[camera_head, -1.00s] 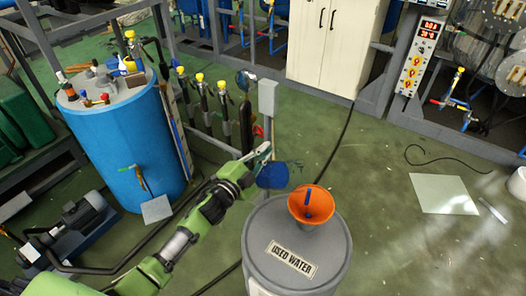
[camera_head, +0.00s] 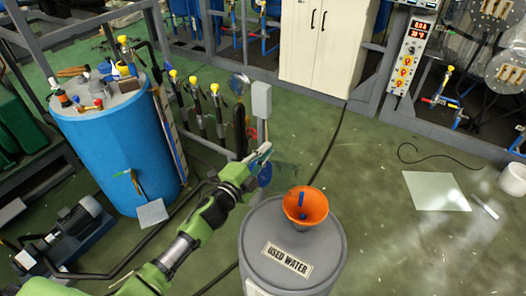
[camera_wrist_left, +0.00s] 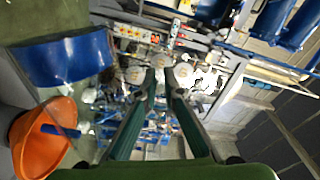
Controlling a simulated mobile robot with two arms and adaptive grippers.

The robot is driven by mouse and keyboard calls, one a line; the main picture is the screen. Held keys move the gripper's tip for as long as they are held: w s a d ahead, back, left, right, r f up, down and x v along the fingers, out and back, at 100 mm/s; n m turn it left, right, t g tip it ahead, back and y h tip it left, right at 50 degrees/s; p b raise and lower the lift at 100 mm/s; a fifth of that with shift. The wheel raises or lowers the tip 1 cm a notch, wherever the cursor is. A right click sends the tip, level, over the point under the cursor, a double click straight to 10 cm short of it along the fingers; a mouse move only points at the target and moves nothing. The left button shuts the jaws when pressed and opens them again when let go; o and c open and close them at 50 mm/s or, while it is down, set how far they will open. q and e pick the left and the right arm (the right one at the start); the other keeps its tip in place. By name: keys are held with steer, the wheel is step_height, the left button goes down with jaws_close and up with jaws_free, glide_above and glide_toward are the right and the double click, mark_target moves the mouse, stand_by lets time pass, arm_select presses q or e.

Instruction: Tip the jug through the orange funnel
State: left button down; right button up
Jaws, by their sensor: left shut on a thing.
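The jug (camera_head: 264,175) has a blue part and a clear, see-through part. My left gripper (camera_head: 264,150) is shut on it and holds it in the air, left of and behind the orange funnel. The orange funnel (camera_head: 305,206) sits on the grey lid of the drum labelled USED WATER (camera_head: 270,232), with a small blue piece inside it. In the left wrist view the jug's blue band (camera_wrist_left: 65,60) is at upper left, above the funnel (camera_wrist_left: 40,138). My left fingers (camera_wrist_left: 160,78) point away there; their exact grip on the clear part is hard to make out. My right gripper is out of view.
A blue tank (camera_head: 115,145) with bottles and tools on top stands at the left. A pump (camera_head: 75,225) lies on the floor near it. A grey post box (camera_head: 261,100) and capped valves stand behind my gripper. The green floor right of the drum is mostly clear.

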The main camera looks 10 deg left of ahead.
arm_select(q)
steer(key=shift+s+d+r+m+p, duration=0.2)
steer(key=shift+d+r+m+p, duration=0.1)
steer(key=shift+d+r+m, duration=0.25)
steer(key=shift+s+d+r+m+p, duration=0.15)
steer(key=shift+d+r+m+p, duration=0.15)
steer(key=shift+d+r+m, duration=0.25)
steer(key=shift+s+d+r+m+p, duration=0.2)
steer(key=shift+d+r+m+p, duration=0.1)
steer(key=shift+d+r+m, duration=0.25)
steer(key=shift+s+d+r+m+p, duration=0.25)
steer(key=shift+d+m, duration=0.2)
steer(key=shift+d, duration=0.25)
stand_by(2.1)
